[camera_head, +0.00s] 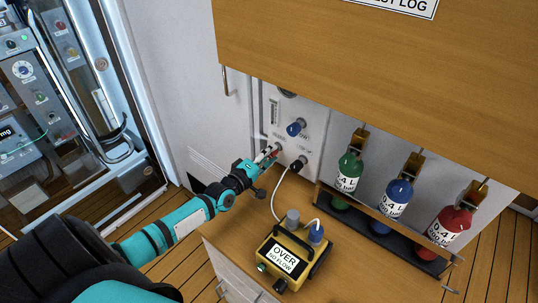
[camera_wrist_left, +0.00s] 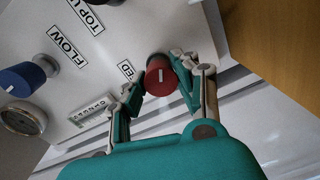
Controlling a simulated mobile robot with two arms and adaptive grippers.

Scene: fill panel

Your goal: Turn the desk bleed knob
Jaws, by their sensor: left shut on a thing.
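The red bleed knob (camera_wrist_left: 159,76), with a white line on its face, sits on the white panel beside a label whose visible letters read "ED". My left gripper (camera_wrist_left: 157,82) has its two fingers on either side of the knob, shut on it. In the head view my left gripper (camera_head: 270,153) reaches the lower left of the panel (camera_head: 313,142), and its fingers mostly hide the red knob. My right gripper is not in view.
A blue knob (camera_head: 296,127) and a black fitting (camera_head: 299,163) with a white hose are close by on the panel. A yellow meter (camera_head: 283,262) stands on the desk. Green (camera_head: 348,172), blue (camera_head: 395,198) and red (camera_head: 448,225) bottles stand in a rack to the right. A wooden cabinet (camera_head: 380,60) overhangs.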

